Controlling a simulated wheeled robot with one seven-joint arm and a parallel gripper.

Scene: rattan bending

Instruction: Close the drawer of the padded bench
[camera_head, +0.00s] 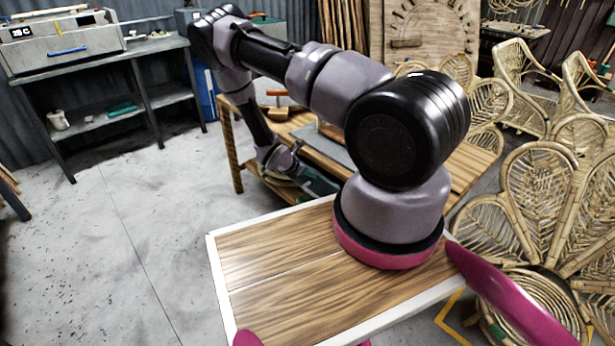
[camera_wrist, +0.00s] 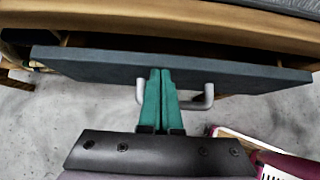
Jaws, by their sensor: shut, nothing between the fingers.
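The padded bench is a wooden bench (camera_head: 232,150) with a grey pad (camera_head: 328,146) on top, in the middle of the head view and partly hidden by my arm. In the wrist view its wooden edge (camera_wrist: 150,18) runs across the top. Below it is the drawer's dark grey front (camera_wrist: 90,65), with a dark gap behind it, so the drawer stands partly open. A silver U-shaped handle (camera_wrist: 208,98) is on the front. My gripper (camera_wrist: 161,72) is shut and empty, its green fingers between the handle's ends, against or just before the front. I cannot tell if they touch.
A clamp-like tool (camera_head: 277,108) lies on the bench. Rattan chairs (camera_head: 540,180) crowd the right side. A grey workbench (camera_head: 110,70) stands at the back left. The concrete floor (camera_head: 110,220) on the left is clear.

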